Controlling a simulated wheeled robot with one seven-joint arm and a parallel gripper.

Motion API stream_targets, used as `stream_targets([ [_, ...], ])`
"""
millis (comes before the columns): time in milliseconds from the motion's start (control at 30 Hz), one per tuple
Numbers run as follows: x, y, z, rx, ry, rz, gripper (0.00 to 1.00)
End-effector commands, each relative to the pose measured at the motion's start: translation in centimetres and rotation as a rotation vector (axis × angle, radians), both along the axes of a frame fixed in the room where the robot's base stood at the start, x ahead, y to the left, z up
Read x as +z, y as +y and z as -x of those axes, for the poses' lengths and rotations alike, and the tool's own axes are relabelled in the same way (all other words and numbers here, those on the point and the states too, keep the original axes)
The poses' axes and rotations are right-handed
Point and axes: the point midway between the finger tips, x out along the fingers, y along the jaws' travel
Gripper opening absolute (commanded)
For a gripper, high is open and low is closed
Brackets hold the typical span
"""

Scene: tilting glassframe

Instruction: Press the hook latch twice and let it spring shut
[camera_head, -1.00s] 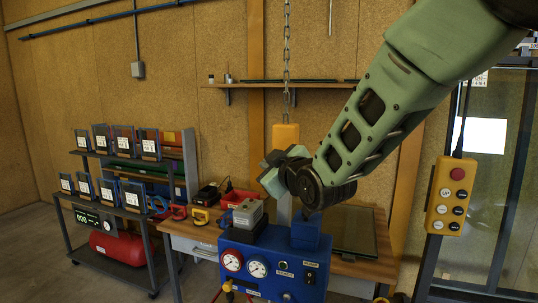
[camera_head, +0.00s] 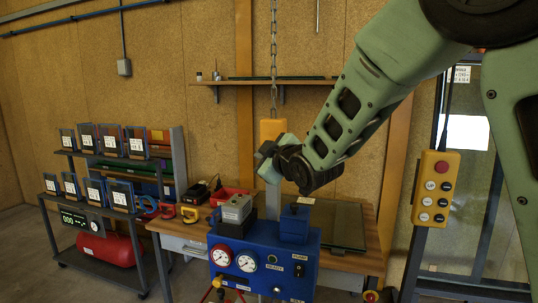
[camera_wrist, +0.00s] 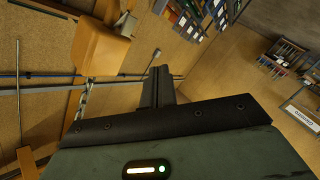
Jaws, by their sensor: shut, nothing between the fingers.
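A yellow hoist block (camera_head: 272,129) hangs on a chain (camera_head: 274,60) in the middle of the head view. The hook and its latch under it cannot be made out there, as my wrist is close in front. My gripper (camera_head: 268,160) is just below and in front of the block, with its fingertips not clear in that view. In the wrist view the shut, empty fingers (camera_wrist: 159,84) point up the picture. The block (camera_wrist: 98,50) shows to their left, apart from them in that picture. I cannot make out the latch there either.
A yellow button pendant (camera_head: 434,188) hangs at the right. A rack (camera_head: 178,165) with framed panels stands at the left. A wall shelf (camera_head: 310,81) is behind the chain.

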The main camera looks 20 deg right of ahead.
Motion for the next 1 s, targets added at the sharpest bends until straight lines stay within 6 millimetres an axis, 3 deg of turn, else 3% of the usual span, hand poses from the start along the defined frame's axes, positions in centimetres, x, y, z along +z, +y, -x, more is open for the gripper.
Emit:
stream_targets([
  [400,-0.6,-2.6,-3.5,-0.001,0.001,-0.001,0.0],
  [1000,-0.5,-2.8,-3.8,0.0,0.002,-0.001,0.0],
])
